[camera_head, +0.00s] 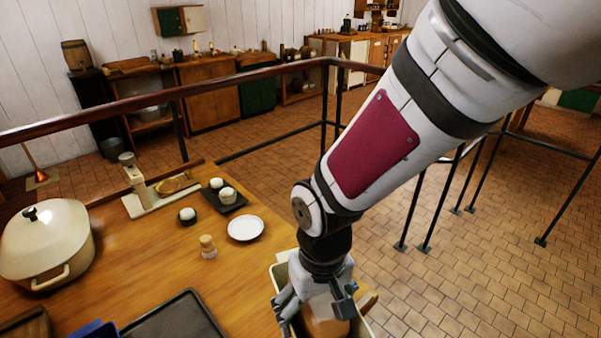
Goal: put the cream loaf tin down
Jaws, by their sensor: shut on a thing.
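The cream loaf tin (279,276) shows as a pale rim and wall around and behind my gripper, at the bottom centre near the right edge of the wooden table. My gripper (316,312) points down over it, its fingers closed on it. The exact contact is hidden by the fingers, and the tin's lower part is cut off by the picture edge. A brown-orange surface shows between the fingers. I cannot tell whether the tin touches the table.
The wooden table (150,265) holds a large cream pot (48,255), a scale (150,195), a white plate (245,228), a shaker (208,246), a dark tray with small pots (232,203) and a black baking tray (175,318). Bare wood lies left of my gripper. A railing (230,80) runs behind.

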